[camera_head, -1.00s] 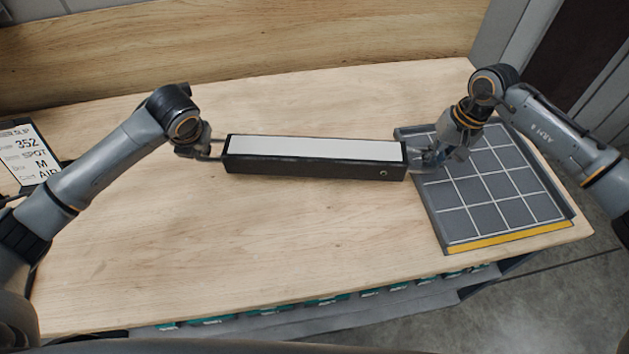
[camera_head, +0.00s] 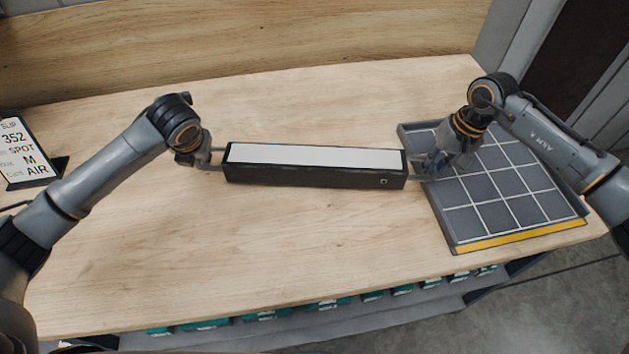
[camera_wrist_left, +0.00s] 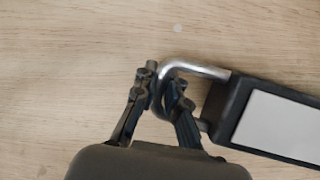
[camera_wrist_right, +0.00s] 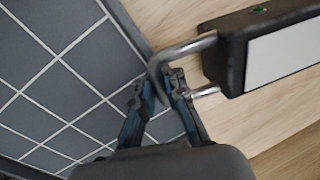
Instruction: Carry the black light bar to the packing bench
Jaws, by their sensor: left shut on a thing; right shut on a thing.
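The black light bar (camera_head: 310,176) is a long black box with a white top panel and a metal handle at each end. It is over the wooden packing bench (camera_head: 250,260), nearly level; I cannot tell whether it touches the top. My left gripper (camera_head: 212,158) is shut on its left handle, which shows in the left wrist view (camera_wrist_left: 200,69). My right gripper (camera_head: 420,170) is shut on its right handle, seen in the right wrist view (camera_wrist_right: 190,47). The right fingers are partly hard to make out in the head view.
A dark gridded tray (camera_head: 480,205) with a yellow front edge lies at the bench's right end, under my right arm. A slip display (camera_head: 25,155) stands at the left. A shelf with teal items (camera_head: 330,303) is below the front edge. The bench's middle front is clear.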

